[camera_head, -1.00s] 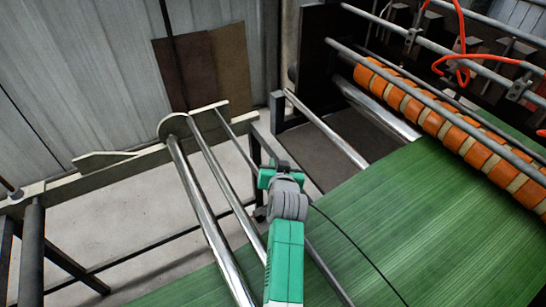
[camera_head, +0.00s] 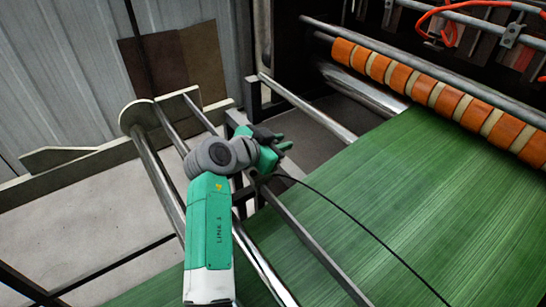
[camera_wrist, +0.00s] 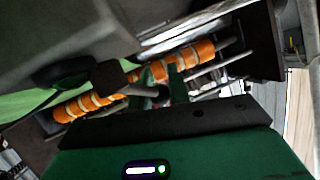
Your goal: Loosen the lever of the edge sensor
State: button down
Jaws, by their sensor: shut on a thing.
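My gripper (camera_head: 282,145) is at the end of the green and grey arm, beside the dark frame bar at the left edge of the green web in the head view. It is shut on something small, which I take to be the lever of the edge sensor. The lever and the sensor cannot be clearly made out behind my wrist in the head view. In the wrist view a short grey rod (camera_wrist: 132,90) and a dark block (camera_wrist: 107,77) show close up. I cannot tell for sure which part each is.
The green web (camera_head: 400,190) spreads to the right, with a thin black cable (camera_head: 350,215) looping over it. An orange-banded roller (camera_head: 420,90) crosses behind. Shiny rollers (camera_head: 160,180) and a pale side plate (camera_head: 65,175) stand on the left.

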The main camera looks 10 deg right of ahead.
jog(key=shift+s+d+f+m+g+h+b, duration=0.1)
jog(key=shift+s+d+m+g+h+b, duration=0.3)
jog(key=shift+m+g+b, duration=0.35)
jog(key=shift+s+d+f+m+g+h+b, duration=0.1)
jog(key=shift+s+d+m+g+h+b, duration=0.1)
jog(key=shift+m+g+h+b, duration=0.4)
jog(key=c, duration=1.3)
grip_release()
jog(key=shift+p+v, duration=1.1)
jog(key=shift+v, duration=2.8)
jog(key=shift+r, duration=0.1)
jog(key=shift+c, duration=0.3)
